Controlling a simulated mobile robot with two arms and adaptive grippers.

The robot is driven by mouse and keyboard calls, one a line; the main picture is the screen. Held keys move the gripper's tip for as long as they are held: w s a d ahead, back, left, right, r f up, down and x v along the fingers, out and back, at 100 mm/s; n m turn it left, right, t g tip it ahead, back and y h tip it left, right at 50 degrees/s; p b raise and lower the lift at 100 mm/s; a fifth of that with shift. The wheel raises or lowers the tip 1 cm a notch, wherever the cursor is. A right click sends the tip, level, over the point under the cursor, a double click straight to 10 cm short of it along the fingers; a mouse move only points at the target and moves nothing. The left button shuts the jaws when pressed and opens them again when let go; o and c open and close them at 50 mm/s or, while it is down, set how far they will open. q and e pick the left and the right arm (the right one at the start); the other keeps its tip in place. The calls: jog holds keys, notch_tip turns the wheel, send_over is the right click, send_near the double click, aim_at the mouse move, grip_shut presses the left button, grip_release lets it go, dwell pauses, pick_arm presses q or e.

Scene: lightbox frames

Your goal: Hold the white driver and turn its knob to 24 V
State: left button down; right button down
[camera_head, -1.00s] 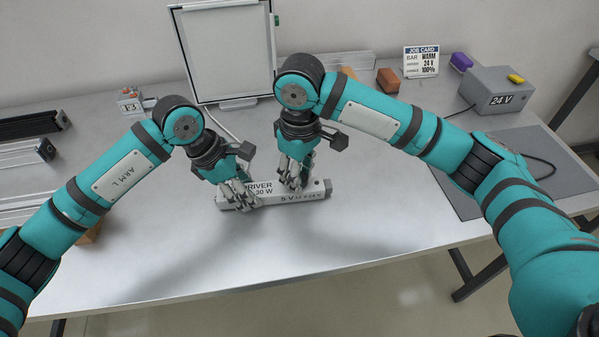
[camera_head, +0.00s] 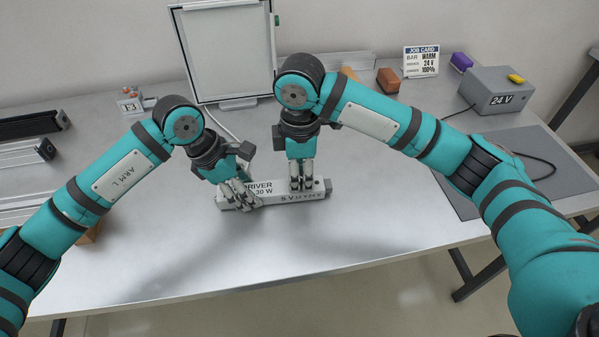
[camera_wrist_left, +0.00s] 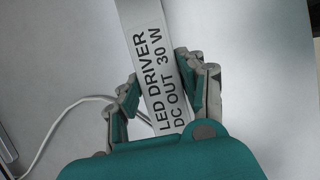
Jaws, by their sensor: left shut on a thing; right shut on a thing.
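The white driver (camera_head: 270,198) lies flat on the table, a long bar marked "DRIVER" and "30 W" with a scale starting at "5 V" on its front side. My left gripper (camera_head: 241,198) is shut on its left part. In the left wrist view the driver (camera_wrist_left: 152,60) passes between the fingers of this gripper (camera_wrist_left: 165,88), with "LED DRIVER DC OUT 30 W" readable. My right gripper (camera_head: 302,187) points straight down onto the driver's right part and is shut on the knob, which its fingers hide. The knob's setting cannot be read.
A job card (camera_head: 421,62) at the back reads "WARM", "24 V", "100%". A grey box (camera_head: 497,90) labelled "24 V" stands at the right by a grey mat (camera_head: 545,160). A white framed panel (camera_head: 228,55) stands behind.

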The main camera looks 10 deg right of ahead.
aim_at(300, 176)
jog(key=shift+n, duration=0.3)
jog(key=c, duration=0.9)
grip_release()
jog(key=shift+c, duration=0.2)
notch_tip(300, 176, up, 12)
pick_arm(q)
jog(key=c, duration=0.7)
grip_release()
